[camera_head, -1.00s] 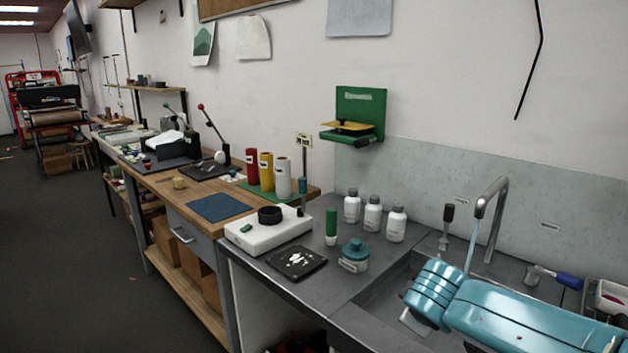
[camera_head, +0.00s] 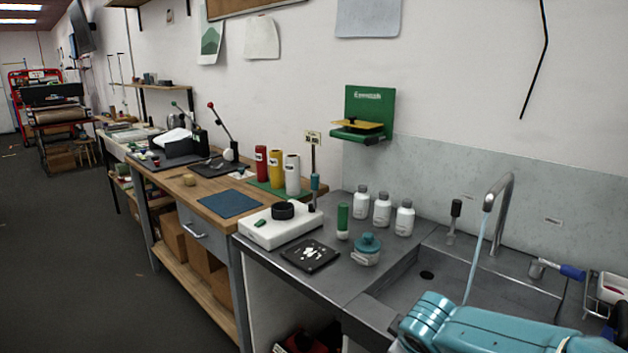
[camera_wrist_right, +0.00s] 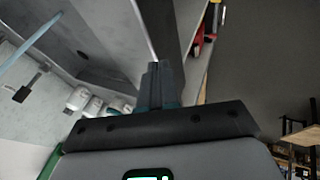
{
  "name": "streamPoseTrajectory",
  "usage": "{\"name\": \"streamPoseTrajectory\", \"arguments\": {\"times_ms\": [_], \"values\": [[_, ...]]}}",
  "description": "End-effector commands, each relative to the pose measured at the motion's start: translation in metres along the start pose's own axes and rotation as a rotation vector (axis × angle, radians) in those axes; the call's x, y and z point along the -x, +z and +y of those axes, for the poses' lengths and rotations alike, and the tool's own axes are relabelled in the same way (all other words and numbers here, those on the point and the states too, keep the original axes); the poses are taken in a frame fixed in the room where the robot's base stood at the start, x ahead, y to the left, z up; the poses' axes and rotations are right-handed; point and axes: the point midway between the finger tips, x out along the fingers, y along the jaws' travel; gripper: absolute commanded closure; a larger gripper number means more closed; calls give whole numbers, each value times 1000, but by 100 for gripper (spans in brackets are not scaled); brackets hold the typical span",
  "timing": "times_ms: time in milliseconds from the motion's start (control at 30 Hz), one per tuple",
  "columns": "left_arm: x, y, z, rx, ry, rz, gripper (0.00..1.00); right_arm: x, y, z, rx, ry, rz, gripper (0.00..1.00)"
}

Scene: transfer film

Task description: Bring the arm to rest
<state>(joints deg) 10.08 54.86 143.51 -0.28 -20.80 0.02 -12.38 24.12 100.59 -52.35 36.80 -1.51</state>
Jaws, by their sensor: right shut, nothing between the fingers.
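My right arm (camera_head: 470,328) is the teal one at the lower right in the head view, low over the front of the sink. Its gripper is outside the head view. In the right wrist view my right gripper (camera_wrist_right: 158,70) is shut, its two grey fingers together with nothing between them. It points past the metal counter edge, with the dark floor to the right. My left gripper is in neither view.
The sink (camera_head: 440,270) has a running tap (camera_head: 497,190). White bottles (camera_head: 382,210), a teal-lidded jar (camera_head: 367,248) and a black tray (camera_head: 311,256) stand on the counter to its left. A wooden bench (camera_head: 205,189) lies beyond. The floor (camera_head: 70,250) at left is open.

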Motion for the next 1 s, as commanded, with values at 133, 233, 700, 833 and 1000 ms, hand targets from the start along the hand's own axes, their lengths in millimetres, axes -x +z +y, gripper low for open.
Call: {"name": "streamPoseTrajectory", "arguments": {"times_ms": [133,233,700,833,1000], "values": [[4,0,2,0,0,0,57,-32,16,-44,-52,-131,-10,100],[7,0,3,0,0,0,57,-53,32,-82,-114,-237,-21,100],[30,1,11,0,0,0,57,-84,199,-321,-959,-620,-340,100],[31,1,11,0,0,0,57,-79,217,-334,-1038,-596,-387,100],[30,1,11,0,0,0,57,-79,219,-335,-1047,-591,-391,100]]}}
